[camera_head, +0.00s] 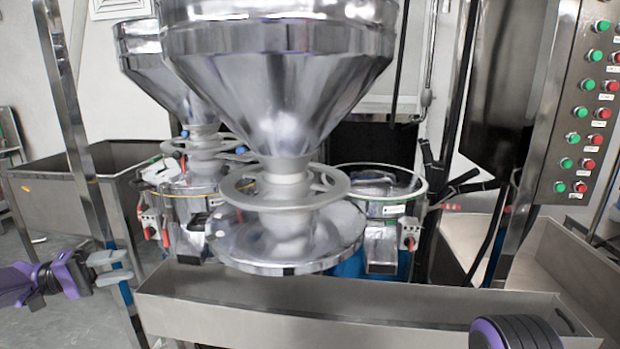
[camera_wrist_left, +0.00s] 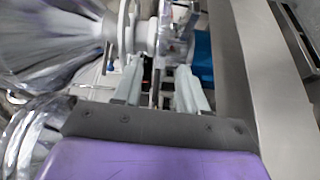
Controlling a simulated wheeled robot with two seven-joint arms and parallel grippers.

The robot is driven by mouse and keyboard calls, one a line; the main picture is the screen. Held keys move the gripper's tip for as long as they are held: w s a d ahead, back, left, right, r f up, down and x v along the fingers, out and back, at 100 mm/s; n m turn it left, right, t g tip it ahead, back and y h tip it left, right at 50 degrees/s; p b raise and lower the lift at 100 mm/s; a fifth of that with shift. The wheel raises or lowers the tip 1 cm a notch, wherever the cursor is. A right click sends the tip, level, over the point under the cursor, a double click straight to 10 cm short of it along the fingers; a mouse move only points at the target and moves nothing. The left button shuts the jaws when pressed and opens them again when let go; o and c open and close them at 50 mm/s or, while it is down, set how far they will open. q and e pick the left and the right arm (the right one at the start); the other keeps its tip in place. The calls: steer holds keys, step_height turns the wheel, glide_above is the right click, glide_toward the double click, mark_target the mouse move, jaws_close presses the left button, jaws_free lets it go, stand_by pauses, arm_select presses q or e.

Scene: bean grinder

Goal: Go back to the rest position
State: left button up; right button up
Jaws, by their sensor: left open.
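My left gripper (camera_head: 118,266) comes in from the left in the head view, low and left of the grinder. Its two pale fingers are apart, with nothing visible between them. In the left wrist view its fingers (camera_wrist_left: 158,88) also stand apart, pointing toward the grinder parts. The grinder has a large shiny steel hopper (camera_head: 275,80) narrowing down to a grey ring-shaped wheel (camera_head: 285,193) above a round metal lid (camera_head: 290,245). My left gripper is clear of these parts. Of my right arm, only a dark, purple-edged part shows at the bottom right; its gripper is out of view.
A long steel trough (camera_head: 340,305) runs across the front. A control panel (camera_head: 583,110) with green and red buttons stands at the right. A second hopper (camera_head: 165,75) is behind left, and a steel bin (camera_head: 60,200) is at the far left. Open floor shows at lower left.

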arm_select(q)
steer(key=w+f+t+y, duration=0.5)
steer(key=w+f+t, duration=0.15)
steer(key=t, duration=0.45)
steer(key=s+d+f+n+g+y, duration=0.1)
steer(key=s+d+f+n+y, duration=0.15)
steer(key=f+y, duration=0.5)
steer(key=s+d+f+n+y, duration=0.1)
steer(key=s+f+n+y, duration=0.2)
steer(key=f, duration=0.7)
steer(key=s+d+f+g+y, duration=0.2)
steer(key=s+f+g, duration=0.2)
steer(key=s+f, duration=0.4)
steer(key=s+d+f+g+y, duration=0.25)
steer(key=s+f+g, duration=0.2)
steer(key=s, duration=0.55)
steer(key=s+d+f+m+g, duration=0.1)
steer(key=s+f+g, duration=0.1)
steer(key=s, duration=0.7)
steer(key=s+d+f+g, duration=0.2)
steer(key=s, duration=0.8)
steer(key=shift+s+m+y, duration=0.15)
steer(key=shift+m+y, duration=0.15)
steer(key=shift+m, duration=0.05)
